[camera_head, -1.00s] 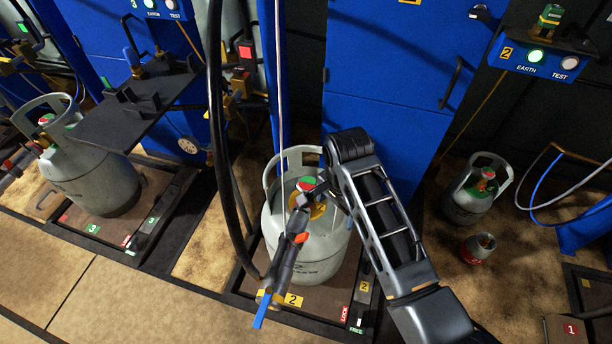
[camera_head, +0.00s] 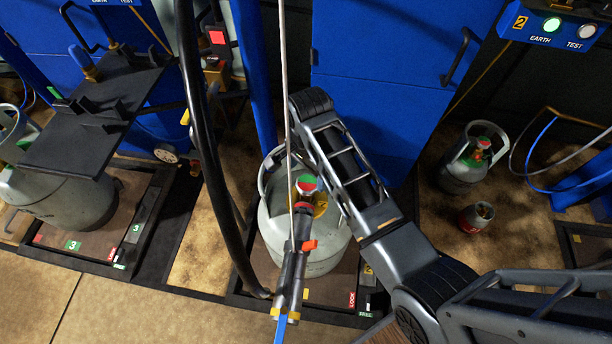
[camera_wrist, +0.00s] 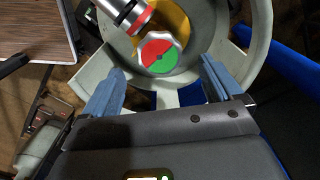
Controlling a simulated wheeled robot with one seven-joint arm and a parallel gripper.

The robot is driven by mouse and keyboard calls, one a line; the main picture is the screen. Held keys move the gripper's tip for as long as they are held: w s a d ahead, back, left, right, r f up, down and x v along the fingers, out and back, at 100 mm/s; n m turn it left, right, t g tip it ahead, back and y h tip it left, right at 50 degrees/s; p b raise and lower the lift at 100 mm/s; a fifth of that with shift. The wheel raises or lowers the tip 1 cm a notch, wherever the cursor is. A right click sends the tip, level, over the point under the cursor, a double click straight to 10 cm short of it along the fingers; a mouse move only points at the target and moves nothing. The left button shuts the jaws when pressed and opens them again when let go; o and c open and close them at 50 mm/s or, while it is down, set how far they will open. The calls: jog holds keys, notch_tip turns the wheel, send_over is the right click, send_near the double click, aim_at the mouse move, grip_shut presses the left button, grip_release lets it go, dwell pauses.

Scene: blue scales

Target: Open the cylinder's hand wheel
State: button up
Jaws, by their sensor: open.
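The grey cylinder (camera_head: 325,243) stands upright on the scale marked 2 in the head view. Its hand wheel (camera_head: 306,184), red and green, is on top inside the collar. A dark filling connector (camera_head: 293,262) with a red lever sits at the valve. In the wrist view, my gripper (camera_wrist: 162,67) is open, its two blue fingers apart. The hand wheel (camera_wrist: 159,53) shows between and slightly beyond the fingertips, with no clear contact. The connector (camera_wrist: 127,13) lies just past the wheel at upper left.
A black hose (camera_head: 197,130) and a thin pale line (camera_head: 283,90) hang before the cylinder. Another cylinder (camera_head: 60,195) stands on scale 3 at left. A small cylinder (camera_head: 463,168) and a red-based container (camera_head: 476,217) stand on the floor at right. A blue cabinet (camera_head: 390,90) is behind.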

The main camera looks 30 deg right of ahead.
aim_at(308, 183)
jog(key=shift+f+b, duration=0.3)
jog(key=shift+f, duration=1.75)
jog(key=shift+c, duration=0.2)
jog(key=c, duration=1)
jog(key=shift+s, duration=0.1)
